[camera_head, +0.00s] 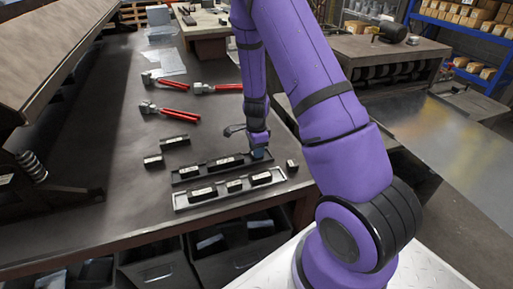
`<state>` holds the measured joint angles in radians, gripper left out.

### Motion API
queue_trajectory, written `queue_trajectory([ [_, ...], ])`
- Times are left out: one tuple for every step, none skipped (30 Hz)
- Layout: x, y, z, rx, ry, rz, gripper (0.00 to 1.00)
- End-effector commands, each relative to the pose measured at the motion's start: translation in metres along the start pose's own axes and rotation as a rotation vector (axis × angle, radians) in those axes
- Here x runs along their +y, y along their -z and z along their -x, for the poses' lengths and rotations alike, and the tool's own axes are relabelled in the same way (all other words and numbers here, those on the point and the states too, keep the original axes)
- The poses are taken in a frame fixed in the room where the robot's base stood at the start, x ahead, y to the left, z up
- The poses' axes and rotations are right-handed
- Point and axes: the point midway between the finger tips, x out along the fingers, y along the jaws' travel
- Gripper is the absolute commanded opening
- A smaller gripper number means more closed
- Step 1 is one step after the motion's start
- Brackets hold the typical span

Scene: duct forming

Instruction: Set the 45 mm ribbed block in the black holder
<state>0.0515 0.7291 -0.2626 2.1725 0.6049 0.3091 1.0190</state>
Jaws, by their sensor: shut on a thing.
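The black holder (210,168) is a long dark tray lying on the bench, with a shorter block (190,171) toward its left and a longer block (226,163) near its middle. My gripper (258,153) points down at the right end of the black holder. It is shut on a small block, mostly hidden by the fingers. I cannot tell whether this block touches the holder's floor. I cannot read the size marks or make out ribs on any block at this distance.
A grey holder (217,198) with several blocks lies just in front of the black one. Loose blocks lie at the left (153,160), behind (174,141) and at the right (291,166). Red-handled tools (175,113) lie farther back. A sloped machine with a spring (32,167) stands at left.

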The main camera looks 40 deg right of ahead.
Motion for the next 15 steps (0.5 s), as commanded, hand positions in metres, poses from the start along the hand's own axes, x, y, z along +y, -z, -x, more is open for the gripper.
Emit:
queue_trajectory([
  [-0.0001,0.0001,0.0002,0.000,0.000,0.000,0.00],
  [-0.0001,0.0001,0.0002,0.000,0.000,0.000,0.00],
  [-0.0001,0.0001,0.0002,0.000,0.000,0.000,0.00],
  [-0.0001,0.0001,0.0003,0.000,0.000,0.000,0.00],
  [-0.0001,0.0001,0.0003,0.000,0.000,0.000,0.00],
  [-0.0001,0.0001,0.0003,0.000,0.000,0.000,0.00],
  [-0.0001,0.0001,0.0003,0.000,0.000,0.000,0.00],
  [-0.0001,0.0001,0.0003,0.000,0.000,0.000,0.00],
  [-0.0001,0.0001,0.0003,0.000,0.000,0.000,0.47],
  [0.0000,0.0002,0.0003,0.000,0.000,0.000,0.54],
  [0.0000,0.0001,0.0003,0.000,0.000,0.000,0.61],
  [0.0000,0.0001,0.0003,0.000,0.000,0.000,0.68],
  [0.0000,0.0001,0.0003,0.000,0.000,0.000,0.68],
  [0.0000,0.0001,0.0003,0.000,0.000,0.000,0.68],
  [0.0000,0.0001,0.0003,0.000,0.000,0.000,0.68],
])
